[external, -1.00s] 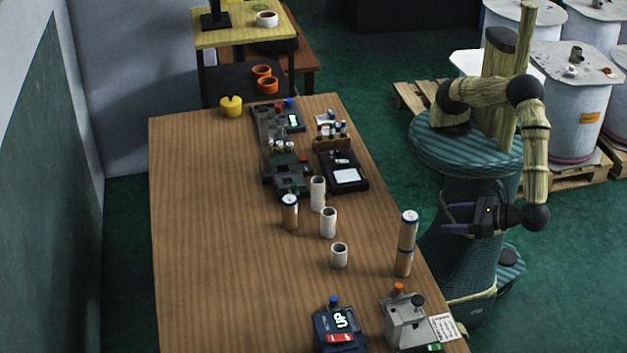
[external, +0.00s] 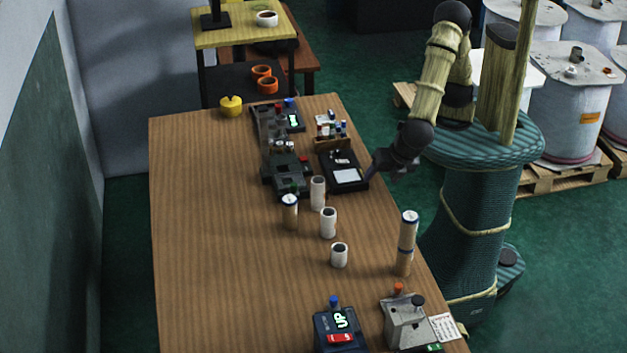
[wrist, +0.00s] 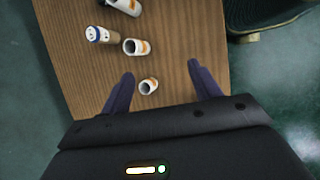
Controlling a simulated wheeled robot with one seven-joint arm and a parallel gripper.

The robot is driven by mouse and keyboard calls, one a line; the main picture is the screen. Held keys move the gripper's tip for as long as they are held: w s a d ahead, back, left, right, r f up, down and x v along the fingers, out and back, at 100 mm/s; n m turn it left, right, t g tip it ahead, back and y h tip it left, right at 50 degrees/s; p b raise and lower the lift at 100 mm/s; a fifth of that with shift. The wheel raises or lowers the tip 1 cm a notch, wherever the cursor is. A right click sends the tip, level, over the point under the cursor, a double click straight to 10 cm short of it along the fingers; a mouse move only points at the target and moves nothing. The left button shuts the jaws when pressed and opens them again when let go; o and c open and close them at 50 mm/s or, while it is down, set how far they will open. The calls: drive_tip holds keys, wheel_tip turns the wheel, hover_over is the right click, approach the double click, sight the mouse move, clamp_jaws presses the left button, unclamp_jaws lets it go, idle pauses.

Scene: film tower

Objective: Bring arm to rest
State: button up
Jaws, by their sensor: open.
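My gripper (external: 376,167) is open and empty, held in the air by the right edge of the table (external: 215,270). A tall tan tower (external: 407,243) with a blue and white top stands upright at the table's right edge, apart from my gripper. A shorter tan cylinder (external: 290,212) with a similar top stands near the middle. Three white hollow tubes, a tall one (external: 317,193), a medium one (external: 328,222) and a short one (external: 339,255), stand beside it.
A black tray-like case (external: 345,172) lies close to my gripper. A small bottle rack (external: 331,143) stands behind it. A blue device reading UP (external: 338,330) and a grey device (external: 405,322) sit at the near end. White drums (external: 565,105) stand behind my base.

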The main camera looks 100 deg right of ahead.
drive_tip(key=s+d+r+m+y+p, duration=0.1)
drive_tip(key=s+d+r+m+y, duration=0.1)
drive_tip(key=d+m, duration=0.6)
drive_tip(key=s+d+r+m+y+p, duration=0.1)
drive_tip(key=d+m, duration=0.8)
drive_tip(key=d, duration=0.9)
drive_tip(key=shift+s+d+r+y, duration=0.4)
drive_tip(key=shift+r+y, duration=0.45)
drive_tip(key=shift+y, duration=0.15)
